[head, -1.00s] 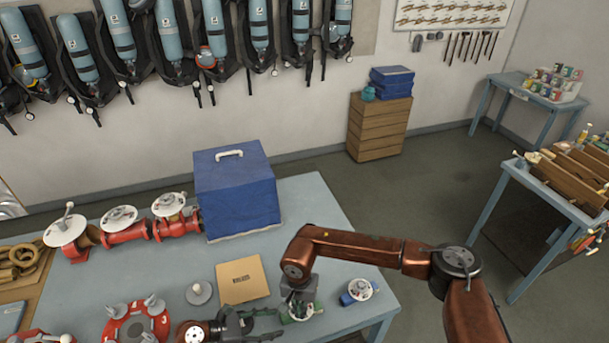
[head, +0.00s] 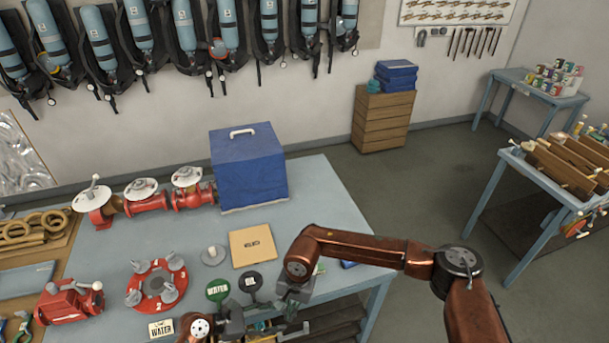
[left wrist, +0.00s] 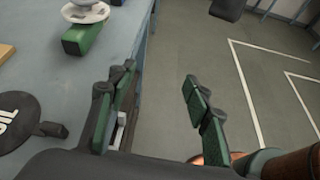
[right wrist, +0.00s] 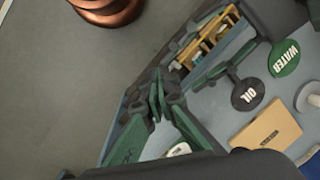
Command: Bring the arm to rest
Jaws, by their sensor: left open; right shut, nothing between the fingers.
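My left gripper (left wrist: 160,80) is open and empty in the left wrist view, beyond the table's edge with floor below its fingers. In the head view the left arm comes in at the bottom, its wrist (head: 200,328) low over the table's front. My right gripper (right wrist: 158,92) is shut with nothing between its green-padded fingers, by the table's edge in the right wrist view. In the head view the bent copper right arm (head: 370,250) reaches in from the right. Its gripper is close to the left one there, and its fingertips are hard to make out.
The blue table (head: 322,190) holds a blue case (head: 248,170), red valves (head: 145,197), a brown board (head: 253,246), a green WATER tag (head: 218,290) and a black OIL tag (right wrist: 248,95). A green block with a white disc (left wrist: 85,12) stands near the left gripper. Floor (head: 425,185) is clear to the right.

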